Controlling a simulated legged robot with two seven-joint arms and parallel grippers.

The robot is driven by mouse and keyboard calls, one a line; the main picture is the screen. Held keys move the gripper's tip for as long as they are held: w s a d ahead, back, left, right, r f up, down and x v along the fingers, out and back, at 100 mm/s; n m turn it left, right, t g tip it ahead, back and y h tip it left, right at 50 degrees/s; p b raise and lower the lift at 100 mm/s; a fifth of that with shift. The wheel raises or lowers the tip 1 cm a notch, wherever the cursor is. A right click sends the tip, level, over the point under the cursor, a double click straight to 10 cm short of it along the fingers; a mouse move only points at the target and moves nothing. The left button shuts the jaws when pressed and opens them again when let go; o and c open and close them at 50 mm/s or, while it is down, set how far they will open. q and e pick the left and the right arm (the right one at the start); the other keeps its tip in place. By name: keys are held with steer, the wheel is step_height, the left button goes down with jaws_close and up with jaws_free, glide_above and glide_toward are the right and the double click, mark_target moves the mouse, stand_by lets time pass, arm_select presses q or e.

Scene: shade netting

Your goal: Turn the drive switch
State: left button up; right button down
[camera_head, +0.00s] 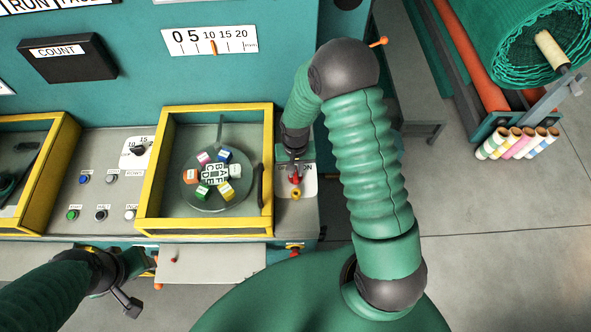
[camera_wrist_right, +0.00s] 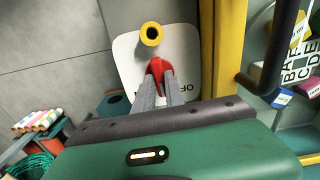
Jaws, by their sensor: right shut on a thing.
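The drive switch shows as a red handle (camera_head: 295,180) on a white plate (camera_head: 309,184) at the right end of the teal machine's panel. In the right wrist view the red handle (camera_wrist_right: 159,71) stands between the fingers of my right gripper (camera_wrist_right: 160,82), which is shut on it. The plate (camera_wrist_right: 127,62) there has partly hidden lettering, with "O" and "F" visible. In the head view my right gripper (camera_head: 295,160) reaches down onto the switch from above. My left gripper (camera_head: 145,264) is low at the left, by the machine's front edge; its fingers are unclear.
A yellow-framed window (camera_head: 269,150) with a dial of coloured lettered blocks (camera_head: 214,176) is just left of the switch. Push buttons (camera_head: 73,214) sit further left.

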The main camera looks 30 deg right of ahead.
steer(key=n, duration=0.4)
steer(key=shift+n, duration=2.3)
steer(key=c, duration=1.4)
jaws_free()
